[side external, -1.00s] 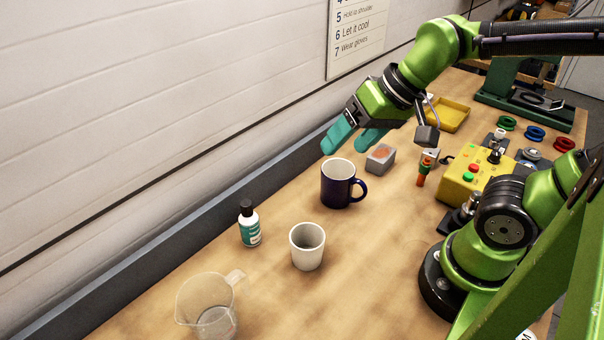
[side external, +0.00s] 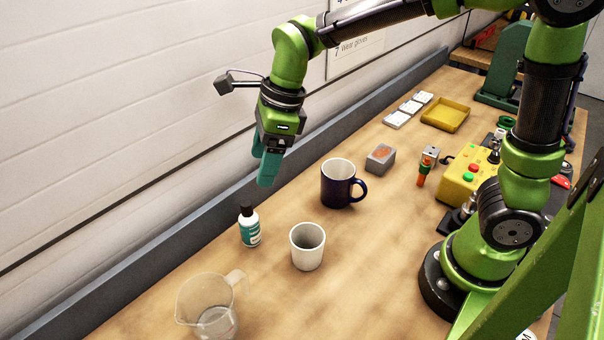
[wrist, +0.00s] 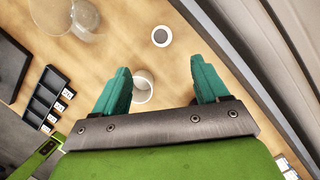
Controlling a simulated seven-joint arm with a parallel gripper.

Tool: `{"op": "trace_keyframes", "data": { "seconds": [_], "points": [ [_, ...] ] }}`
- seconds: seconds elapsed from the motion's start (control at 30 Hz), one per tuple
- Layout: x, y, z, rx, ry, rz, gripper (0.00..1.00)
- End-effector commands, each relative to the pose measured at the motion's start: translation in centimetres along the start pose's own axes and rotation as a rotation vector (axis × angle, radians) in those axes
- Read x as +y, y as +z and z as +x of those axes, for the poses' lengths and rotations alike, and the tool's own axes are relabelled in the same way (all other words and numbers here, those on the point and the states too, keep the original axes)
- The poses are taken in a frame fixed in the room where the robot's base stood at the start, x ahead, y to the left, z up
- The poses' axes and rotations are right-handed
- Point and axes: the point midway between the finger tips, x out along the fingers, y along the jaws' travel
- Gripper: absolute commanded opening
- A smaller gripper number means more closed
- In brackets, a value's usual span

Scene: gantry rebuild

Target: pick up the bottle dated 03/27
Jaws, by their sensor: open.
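A small white bottle with a teal label and black cap (side external: 249,226) stands upright on the bench near the back ledge. No date on it is readable. In the wrist view it appears from above as a dark cap in a pale ring (wrist: 161,37), ahead of the fingertips. My gripper (side external: 265,166) points down with teal fingers, up and to the right of the bottle in the side view. In the wrist view its fingers (wrist: 160,66) are apart, with nothing held between them.
A white cup (side external: 307,247) stands right of the bottle, a dark blue mug (side external: 338,184) behind the cup. A clear jug (side external: 207,306) is at the front left. A grey ledge (side external: 170,262) runs along the wall. A black slotted rack (wrist: 42,100) shows in the wrist view.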

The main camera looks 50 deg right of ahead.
Motion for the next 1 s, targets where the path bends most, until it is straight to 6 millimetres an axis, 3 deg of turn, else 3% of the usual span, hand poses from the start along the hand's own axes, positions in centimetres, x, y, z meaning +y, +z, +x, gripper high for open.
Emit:
{"op": "trace_keyframes", "data": {
  "seconds": [0.4,0.73,1.0],
  "points": [
    [0.1,-0.1,8.8,0.004,0.003,-0.002,0.74],
    [-0.1,0.0,11.6,0.003,0.002,-0.002,0.74],
    [-0.3,0.1,15.4,0.002,0.002,-0.003,0.74]
  ]
}}
